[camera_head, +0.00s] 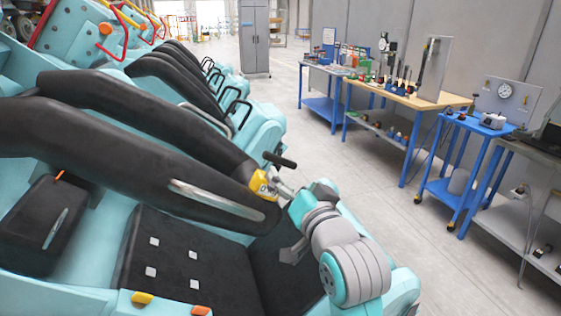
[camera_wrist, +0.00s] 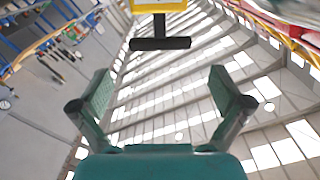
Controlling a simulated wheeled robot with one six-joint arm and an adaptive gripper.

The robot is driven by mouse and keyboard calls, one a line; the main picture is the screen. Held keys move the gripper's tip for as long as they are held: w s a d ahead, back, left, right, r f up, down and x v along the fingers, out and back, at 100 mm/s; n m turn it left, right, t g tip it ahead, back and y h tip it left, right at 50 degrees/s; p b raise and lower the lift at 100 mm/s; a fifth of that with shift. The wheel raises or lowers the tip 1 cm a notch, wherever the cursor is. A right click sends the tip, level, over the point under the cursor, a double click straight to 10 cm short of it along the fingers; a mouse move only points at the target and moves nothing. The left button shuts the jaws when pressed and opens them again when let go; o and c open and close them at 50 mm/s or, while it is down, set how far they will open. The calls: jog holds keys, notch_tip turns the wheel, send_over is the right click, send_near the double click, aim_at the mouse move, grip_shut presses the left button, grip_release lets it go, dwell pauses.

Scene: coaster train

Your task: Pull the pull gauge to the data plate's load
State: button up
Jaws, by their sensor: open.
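The pull gauge (camera_head: 260,184) is a yellow body at the end of a black padded restraint bar on the turquoise train car. Its black T-handle (camera_head: 279,159) sticks out beside it. In the wrist view the yellow gauge body (camera_wrist: 158,6) is cut off at the top edge, and the black crossbar (camera_wrist: 160,43) lies just beyond my fingertips. My gripper (camera_wrist: 160,76) is open and empty, with the crossbar centred ahead of the gap and not between the fingers. My gripper (camera_head: 284,188) is close to the gauge in the head view. I cannot make out a data plate or the gauge's reading.
Black restraint bars (camera_head: 120,145) and seats fill the left. A blue cart (camera_head: 465,125) with a round dial on a panel stands at right, near a workbench (camera_head: 410,98) with tools. Grey floor (camera_head: 330,150) between train and benches is clear.

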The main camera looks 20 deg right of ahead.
aim_at(281, 163)
jog(key=w, duration=0.8)
jog(key=shift+w, duration=0.35)
jog(key=c, duration=1.5)
jog(key=shift+o, duration=0.2)
jog(key=shift+d+r, duration=0.4)
jog(key=shift+r, duration=0.4)
jog(key=shift+d+r, duration=0.45)
jog(key=shift+r, duration=0.35)
jog(key=shift+d+r, duration=0.4)
jog(key=shift+r, duration=0.4)
jog(key=o, duration=1.5)
jog(key=shift+c, duration=0.2)
jog(key=shift+f, duration=0.1)
